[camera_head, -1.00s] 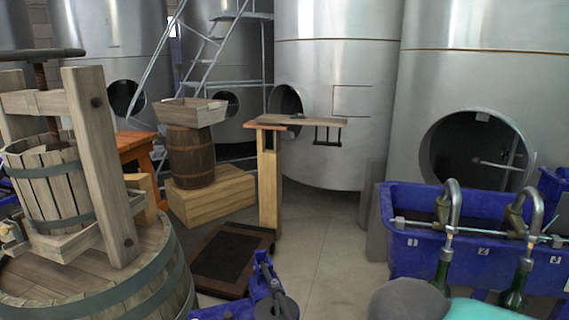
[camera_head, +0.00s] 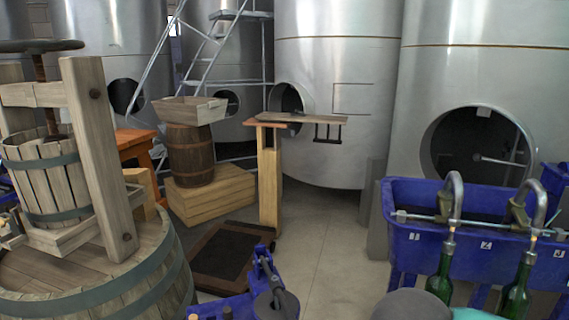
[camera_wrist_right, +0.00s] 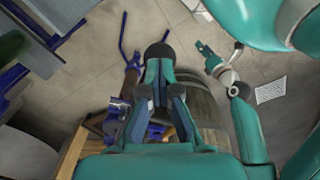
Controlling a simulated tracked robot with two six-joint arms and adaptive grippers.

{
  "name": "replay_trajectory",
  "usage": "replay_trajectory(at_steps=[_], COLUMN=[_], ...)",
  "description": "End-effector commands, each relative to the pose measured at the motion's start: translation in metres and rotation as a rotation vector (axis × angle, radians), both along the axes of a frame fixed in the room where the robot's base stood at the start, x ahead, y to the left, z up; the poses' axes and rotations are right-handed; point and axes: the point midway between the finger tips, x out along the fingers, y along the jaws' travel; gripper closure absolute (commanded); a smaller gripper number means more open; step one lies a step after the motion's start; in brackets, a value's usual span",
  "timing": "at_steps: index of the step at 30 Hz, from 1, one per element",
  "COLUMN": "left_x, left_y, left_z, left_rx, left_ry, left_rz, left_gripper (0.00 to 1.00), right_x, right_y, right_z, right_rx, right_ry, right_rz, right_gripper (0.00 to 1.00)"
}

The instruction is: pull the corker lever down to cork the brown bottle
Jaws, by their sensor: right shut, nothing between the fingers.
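What looks like the corker (camera_head: 263,290) is a blue frame with a dark, tilted lever (camera_head: 267,268), cut off by the bottom edge of the head view. In the right wrist view, a blue forked piece (camera_wrist_right: 126,45) joins a brown, bottle-like body (camera_wrist_right: 131,82); I cannot tell for sure that it is the brown bottle. My right gripper (camera_wrist_right: 160,72) shows there with its teal fingers shut and empty. A dark round knob lies beyond its tips; contact is unclear. A teal and white hand (camera_wrist_right: 217,66), probably my left gripper, hangs to the right, its jaws unclear.
A blue filling trough (camera_head: 402,250) with curved spouts and green bottles (camera_head: 440,279) stands at the right. A wooden press (camera_head: 88,160) on a big barrel fills the left. A wooden stand (camera_head: 269,185) and dark mat (camera_head: 222,255) are behind the corker. Floor between is clear.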

Motion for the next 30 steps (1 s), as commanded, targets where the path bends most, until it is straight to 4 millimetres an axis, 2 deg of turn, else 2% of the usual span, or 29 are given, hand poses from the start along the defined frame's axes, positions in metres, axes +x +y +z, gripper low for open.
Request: replay_trajectory(at_steps=[1,6,20,30], left_x=[0.0,0.0,0.0,0.0], left_y=[0.0,0.0,0.0,0.0], left_z=[-0.006,-0.013,-0.014,-0.029], left_rx=[0.0,0.0,0.0,0.0], left_ry=[0.0,0.0,0.0,0.0], left_rz=[0.0,0.0,0.0,0.0], left_gripper=[0.6,0.6,0.6,0.6], right_x=[-0.001,-0.001,-0.002,-0.003], right_y=[0.0,0.0,0.0,-0.001], right_z=[-0.007,-0.016,-0.018,-0.036], right_rx=[-0.001,0.0,0.001,0.0], right_ry=[0.001,0.0,-0.001,0.001], right_rz=[0.0,0.0,0.0,0.0], right_gripper=[1.0,1.0,1.0,1.0])
